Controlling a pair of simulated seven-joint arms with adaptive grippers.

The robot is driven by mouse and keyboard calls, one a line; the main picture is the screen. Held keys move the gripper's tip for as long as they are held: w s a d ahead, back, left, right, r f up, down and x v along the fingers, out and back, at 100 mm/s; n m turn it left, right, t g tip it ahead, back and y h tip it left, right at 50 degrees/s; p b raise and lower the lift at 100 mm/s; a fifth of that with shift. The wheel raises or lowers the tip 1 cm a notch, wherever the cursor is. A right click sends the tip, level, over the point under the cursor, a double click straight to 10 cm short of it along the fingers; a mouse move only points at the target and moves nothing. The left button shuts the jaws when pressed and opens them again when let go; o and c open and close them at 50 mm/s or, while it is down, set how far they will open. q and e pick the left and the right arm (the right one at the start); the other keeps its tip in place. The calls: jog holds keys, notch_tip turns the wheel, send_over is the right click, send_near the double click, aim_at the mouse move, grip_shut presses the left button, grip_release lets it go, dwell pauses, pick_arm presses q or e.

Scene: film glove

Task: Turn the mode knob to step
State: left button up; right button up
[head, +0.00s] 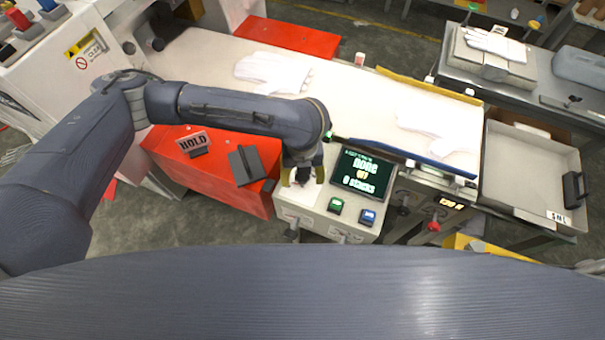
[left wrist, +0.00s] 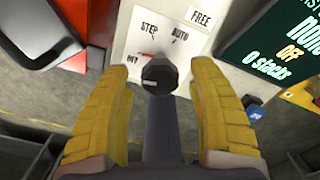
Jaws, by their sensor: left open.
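The mode knob (left wrist: 160,74) is dark and round, on a pale panel (left wrist: 140,28) labelled OFF, STEP and AUTO, with a FREE tag at the upper right. My left gripper (left wrist: 163,88) is open, its yellow fingers on either side of the knob in the left wrist view. I cannot tell whether they touch it. In the head view the left gripper (head: 303,176) reaches down over the console and hides the knob. The screen (head: 362,175) reads none, OFF and 0 stacks. The knob's pointer direction is unclear. My right gripper is not in view.
Green (head: 336,205) and blue (head: 367,216) buttons sit right of the gripper. A red cabinet (head: 180,165) with a HOLD sign (head: 193,143) stands left. White gloves (head: 272,72) lie on the pale table behind. A metal tray (head: 535,165) is at the right.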

pick_arm(q)
grip_shut()
dwell(0.5)
